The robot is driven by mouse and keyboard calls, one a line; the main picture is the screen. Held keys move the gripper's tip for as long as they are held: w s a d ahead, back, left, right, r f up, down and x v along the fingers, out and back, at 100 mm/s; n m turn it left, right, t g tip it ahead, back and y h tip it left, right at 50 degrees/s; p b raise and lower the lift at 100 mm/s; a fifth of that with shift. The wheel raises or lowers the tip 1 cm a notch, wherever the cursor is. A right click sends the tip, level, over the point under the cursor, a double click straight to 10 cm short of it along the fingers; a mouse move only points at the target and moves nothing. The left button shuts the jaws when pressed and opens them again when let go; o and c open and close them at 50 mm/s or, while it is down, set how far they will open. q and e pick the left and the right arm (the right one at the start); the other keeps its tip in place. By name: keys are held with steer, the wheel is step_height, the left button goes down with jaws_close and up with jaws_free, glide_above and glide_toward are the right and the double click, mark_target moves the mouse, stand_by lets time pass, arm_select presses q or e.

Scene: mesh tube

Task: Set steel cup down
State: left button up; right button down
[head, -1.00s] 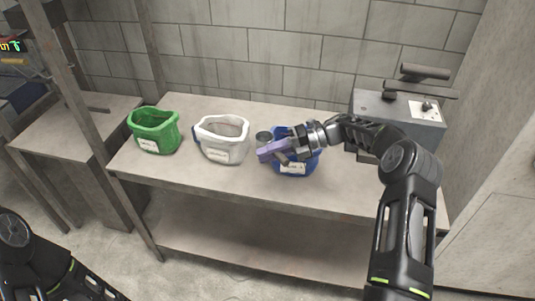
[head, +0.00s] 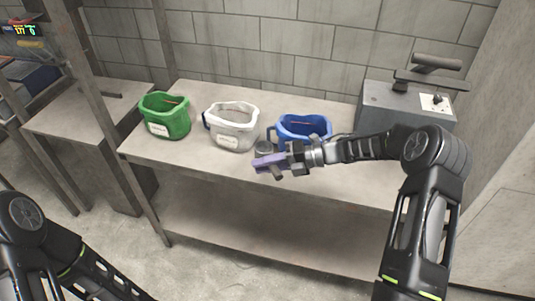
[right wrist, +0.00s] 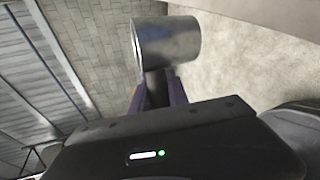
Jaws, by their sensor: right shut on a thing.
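The steel cup (head: 265,147) is a small grey metal cylinder at the table's front half, in front of the gap between the white and blue bins. It looks large in the right wrist view (right wrist: 172,42), just beyond my purple fingers. My right gripper (head: 262,162) is shut on the cup, with the fingers on its near side at a narrow dark part. I cannot tell whether the cup's base touches the table (head: 195,160). My left gripper is out of view; only part of my left arm shows at bottom left.
A green bin (head: 167,118), a white bin (head: 232,130) and a blue bin (head: 293,124) stand in a row on the table, with labels on the green and white fronts. A grey machine (head: 400,105) stands at the right end. The table's front left is clear.

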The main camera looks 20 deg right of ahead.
steer(key=s+d+f+m+t+h+b, duration=0.1)
steer(key=s+f+t, duration=0.1)
steer(key=s, duration=0.4)
steer(key=s+d+f+m+t+h+b, duration=0.1)
steer(key=s+f+m+t+b, duration=0.1)
steer(key=s, duration=0.4)
steer(key=shift+s+f, duration=0.4)
steer(key=shift+f, duration=0.1)
